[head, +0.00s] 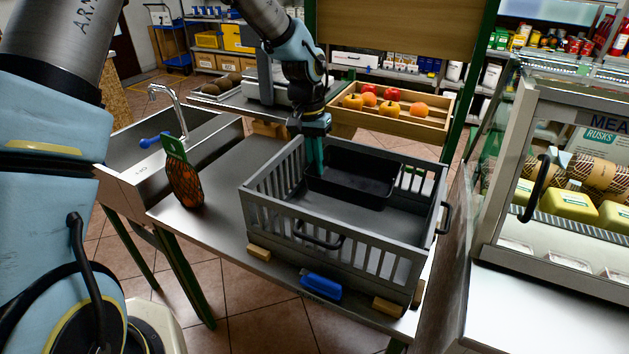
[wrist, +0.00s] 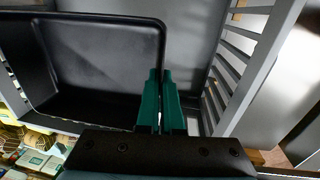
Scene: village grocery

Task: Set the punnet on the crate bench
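The punnet (head: 358,172), a black rectangular tray, is empty and inside the grey slatted crate (head: 285,212), towards its back. Whether it touches the crate floor cannot be told. My gripper (head: 316,160) reaches down into the crate at the punnet's left end. In the wrist view the punnet (wrist: 90,60) fills the left side, and the green fingers of my gripper (wrist: 160,85) are close together with the punnet's rim between them. The crate stands on wooden blocks on a grey metal bench (head: 235,165). No separate bench made of crates can be told apart.
A net bag of orange produce (head: 186,185) stands left of the crate, by a sink (head: 140,150) with a tap. A wooden fruit tray (head: 435,125) is behind. A glass meat counter (head: 560,220) is at right. A blue object (head: 320,286) is at the bench front.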

